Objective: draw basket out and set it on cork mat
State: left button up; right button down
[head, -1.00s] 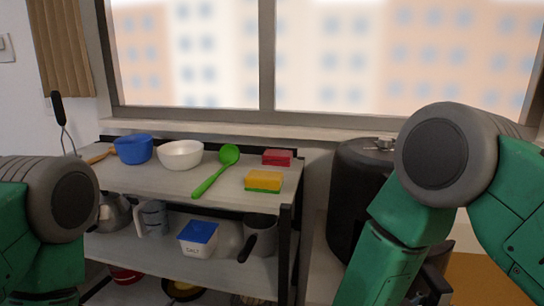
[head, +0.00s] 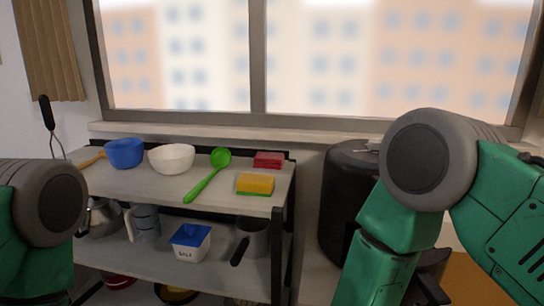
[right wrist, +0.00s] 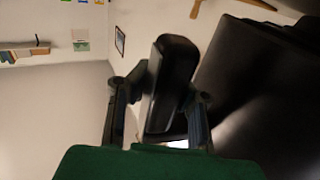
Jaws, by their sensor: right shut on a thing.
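A large black rounded appliance (head: 345,205) stands right of the shelf in the head view, partly behind my right arm. In the right wrist view its dark body (right wrist: 265,90) fills the right side. My right gripper (right wrist: 160,110) is shut on a thick black handle (right wrist: 172,75), which I take to be the basket's. The basket itself is hidden, so I cannot tell how far out it is. An orange-brown surface (head: 475,282) shows at the lower right; I cannot tell whether it is the cork mat. My left arm shows, but its gripper is out of view.
A shelf unit (head: 130,185) at left holds a blue bowl (head: 124,153), a white bowl (head: 171,158), a green spoon (head: 209,178), and yellow (head: 255,183) and red (head: 268,159) sponges. Below are a salt box (head: 189,243) and pots. A window is behind.

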jog(key=shift+s+d+p, duration=0.15)
jog(key=shift+s+p, duration=0.65)
jog(key=shift+s, duration=1.75)
jog(key=s+p, duration=0.1)
jog(key=s, duration=0.2)
jog(key=shift+s+d, duration=0.1)
jog(key=shift+s, duration=0.3)
dwell(0.7)
